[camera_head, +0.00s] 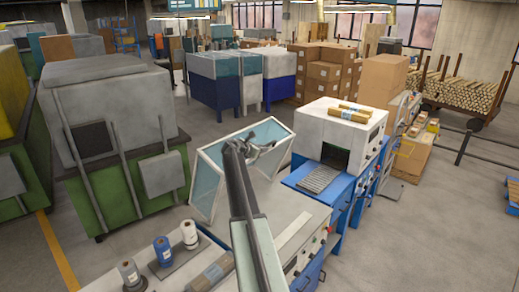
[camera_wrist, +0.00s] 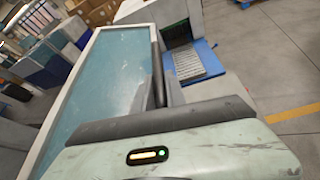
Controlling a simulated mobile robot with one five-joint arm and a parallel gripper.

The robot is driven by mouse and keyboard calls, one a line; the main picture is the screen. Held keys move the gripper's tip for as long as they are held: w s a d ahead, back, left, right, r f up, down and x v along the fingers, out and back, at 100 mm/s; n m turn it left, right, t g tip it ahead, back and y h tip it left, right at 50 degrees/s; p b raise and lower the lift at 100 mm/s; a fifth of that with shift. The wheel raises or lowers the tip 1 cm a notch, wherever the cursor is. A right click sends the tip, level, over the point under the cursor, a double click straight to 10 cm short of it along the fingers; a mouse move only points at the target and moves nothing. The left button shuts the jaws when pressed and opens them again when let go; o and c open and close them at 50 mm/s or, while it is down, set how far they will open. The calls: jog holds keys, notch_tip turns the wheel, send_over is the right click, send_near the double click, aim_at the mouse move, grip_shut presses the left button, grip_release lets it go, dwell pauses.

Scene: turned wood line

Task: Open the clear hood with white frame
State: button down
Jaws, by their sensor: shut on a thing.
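The clear hood (camera_head: 206,188) with its white frame stands tilted up at the back of a light bench (camera_head: 275,205). Its bluish clear panel also fills much of the left of the wrist view (camera_wrist: 100,90). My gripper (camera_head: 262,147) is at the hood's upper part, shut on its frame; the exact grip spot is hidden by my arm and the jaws. In the wrist view a dark finger (camera_wrist: 158,78) lies along the panel's right edge.
A white and blue machine (camera_head: 338,130) with a roller bed (camera_head: 320,178) stands close to the right. A green and grey machine (camera_head: 110,130) stands to the left. Spools (camera_head: 189,234) and a rolled bundle sit at the bench's front left. Open floor lies at far right.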

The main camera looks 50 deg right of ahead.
jog(key=shift+d, duration=0.1)
jog(key=c, duration=1.4)
grip_release()
jog(key=shift+o, duration=0.2)
jog(key=shift+d+f, duration=0.1)
jog(key=shift+d, duration=0.05)
jog(key=shift+a, duration=0.3)
jog(key=p+v, duration=0.3)
jog(key=v, duration=0.4)
jog(key=shift+a+r, duration=0.25)
jog(key=shift+a, duration=0.05)
